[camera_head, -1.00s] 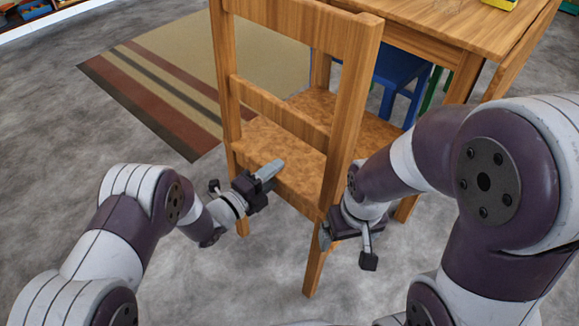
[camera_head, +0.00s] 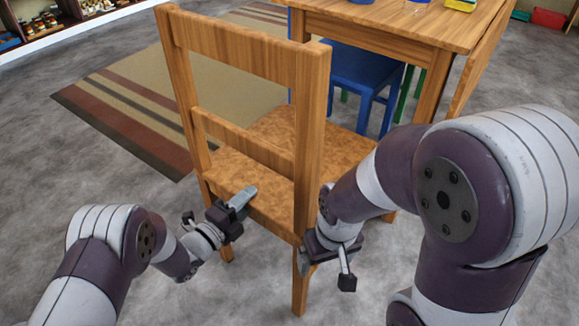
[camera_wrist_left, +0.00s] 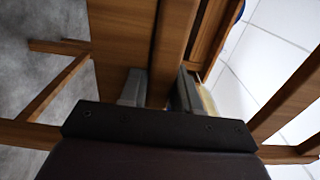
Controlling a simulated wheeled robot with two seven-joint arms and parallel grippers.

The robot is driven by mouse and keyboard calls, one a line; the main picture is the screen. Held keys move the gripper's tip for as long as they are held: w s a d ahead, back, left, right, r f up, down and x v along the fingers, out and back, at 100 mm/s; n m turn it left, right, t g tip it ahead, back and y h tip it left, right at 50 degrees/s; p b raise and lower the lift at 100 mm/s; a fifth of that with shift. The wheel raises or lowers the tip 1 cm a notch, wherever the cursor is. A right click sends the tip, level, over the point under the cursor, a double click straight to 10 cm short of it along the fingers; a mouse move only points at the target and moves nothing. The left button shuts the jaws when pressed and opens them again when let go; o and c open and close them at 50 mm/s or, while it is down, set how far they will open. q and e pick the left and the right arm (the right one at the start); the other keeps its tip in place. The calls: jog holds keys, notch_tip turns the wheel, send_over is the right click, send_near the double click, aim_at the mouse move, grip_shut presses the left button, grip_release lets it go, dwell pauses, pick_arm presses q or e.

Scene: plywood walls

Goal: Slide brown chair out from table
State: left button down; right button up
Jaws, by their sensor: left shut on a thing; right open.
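The brown wooden chair (camera_head: 243,48) stands upright with its back toward me, in the middle of the head view. Its seat (camera_head: 275,140) points toward the table (camera_head: 400,22) at the upper right, and floor shows between the seat and the table. My left gripper (camera_head: 243,198) is shut on the rear edge of the chair seat, low between the back posts; the left wrist view shows its fingers (camera_wrist_left: 160,88) on either side of a wooden board. My right gripper (camera_head: 322,262) is open beside the chair's right rear leg; its fingertips are partly hidden by its own wrist.
A blue chair (camera_head: 362,72) stands beyond, at the table, with green legs behind it. A striped rug (camera_head: 130,100) lies to the left. Shelves (camera_head: 60,20) line the upper left. Grey floor is open at left and around my arms.

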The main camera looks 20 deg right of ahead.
pick_arm(q)
jog(key=c, duration=0.8)
grip_release()
jog(key=shift+d, duration=0.1)
jog(key=shift+o, duration=0.2)
